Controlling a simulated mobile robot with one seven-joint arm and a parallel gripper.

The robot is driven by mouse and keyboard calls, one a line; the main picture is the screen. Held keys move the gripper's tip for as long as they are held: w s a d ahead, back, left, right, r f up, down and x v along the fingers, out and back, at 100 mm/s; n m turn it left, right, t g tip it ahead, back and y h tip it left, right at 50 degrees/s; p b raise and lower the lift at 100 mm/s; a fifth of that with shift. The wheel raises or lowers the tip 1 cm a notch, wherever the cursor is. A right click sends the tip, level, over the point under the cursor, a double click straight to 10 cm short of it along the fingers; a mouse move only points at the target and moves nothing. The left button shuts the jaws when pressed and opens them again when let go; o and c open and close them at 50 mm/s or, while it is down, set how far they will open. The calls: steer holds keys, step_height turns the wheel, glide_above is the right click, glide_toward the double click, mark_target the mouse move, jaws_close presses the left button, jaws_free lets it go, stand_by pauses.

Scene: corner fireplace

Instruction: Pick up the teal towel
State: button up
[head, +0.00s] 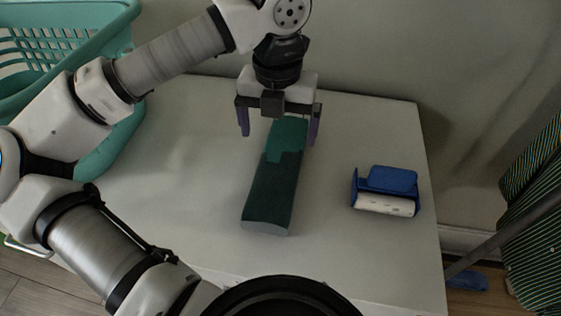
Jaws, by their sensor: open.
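The teal towel (270,190) lies as a long folded bundle on the white table top (180,165). Its near end is pale grey, and its surface is brighter teal at the far end and darker toward me. My gripper (279,134) points down over the far end of the towel, with its two purple-grey fingers apart, one on each side of it. Nothing is held. I cannot tell whether the fingers touch the towel or the table.
A blue object with a white roll (386,190) lies to the right on the table. A teal laundry basket (60,50) is at the upper left, partly behind my arm. A wall runs behind the table. A dark striped item (535,225) and a pole stand right of the table. The table's left middle is clear.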

mark_target(283, 151)
steer(key=shift+s+d+f, duration=0.1)
steer(key=shift+d+f, duration=0.1)
steer(key=shift+f, duration=1.35)
steer(key=shift+d+f, duration=0.2)
steer(key=shift+f, duration=1.35)
steer(key=shift+c, duration=0.2)
